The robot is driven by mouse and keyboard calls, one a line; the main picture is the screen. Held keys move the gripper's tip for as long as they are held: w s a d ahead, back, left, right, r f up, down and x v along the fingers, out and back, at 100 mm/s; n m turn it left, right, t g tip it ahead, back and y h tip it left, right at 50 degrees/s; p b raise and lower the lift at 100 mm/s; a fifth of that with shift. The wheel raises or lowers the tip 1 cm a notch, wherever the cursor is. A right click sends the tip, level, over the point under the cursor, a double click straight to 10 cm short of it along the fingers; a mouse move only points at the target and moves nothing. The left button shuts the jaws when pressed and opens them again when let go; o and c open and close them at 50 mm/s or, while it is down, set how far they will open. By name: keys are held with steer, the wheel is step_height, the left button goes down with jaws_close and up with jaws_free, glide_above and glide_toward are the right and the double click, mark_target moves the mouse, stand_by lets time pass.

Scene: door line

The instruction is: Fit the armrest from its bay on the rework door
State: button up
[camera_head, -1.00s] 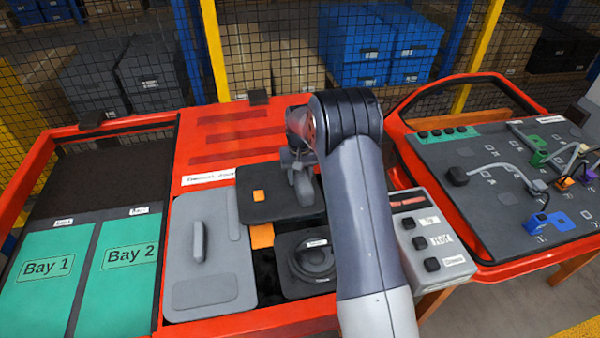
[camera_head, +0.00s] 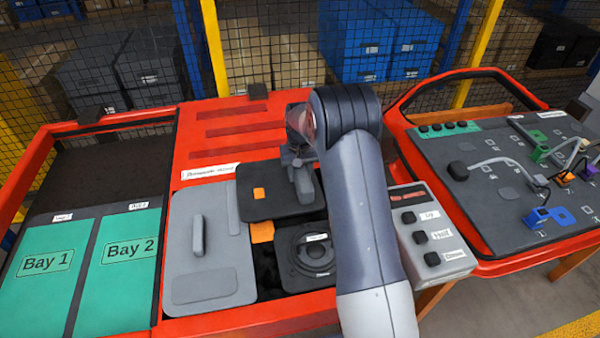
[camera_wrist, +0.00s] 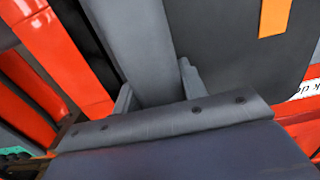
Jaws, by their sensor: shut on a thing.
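My gripper (camera_head: 303,182) is shut on a grey bar, which shows between the two fingers in the wrist view (camera_wrist: 150,50). The bar lies against a dark panel (camera_head: 285,204) with an orange square. I cannot tell whether bar and panel are one piece, or which is the armrest. The panel is over the middle of the red door (camera_head: 225,150), with a white label whose text is hard to read. Whether it touches the door is unclear. At the left, green Bay 1 (camera_head: 45,290) and Bay 2 (camera_head: 128,280) look empty.
A grey panel with a handle (camera_head: 205,275) lies left of my gripper, and a round dark speaker (camera_head: 312,256) below it. A button box (camera_head: 432,235) stands right of my arm. Further right, a red-framed board (camera_head: 500,215) carries cables and coloured connectors. A mesh fence stands behind.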

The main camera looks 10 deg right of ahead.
jaws_close()
steer(key=shift+f, duration=0.15)
steer(key=shift+f, duration=0.1)
steer(key=shift+f+b, duration=0.35)
steer(key=shift+b, duration=0.1)
steer(key=shift+f, duration=0.1)
steer(key=o, duration=1.2)
jaws_free()
step_height(320, 180, up, 11)
steer(key=shift+f+b, duration=0.1)
steer(key=shift+b, duration=0.8)
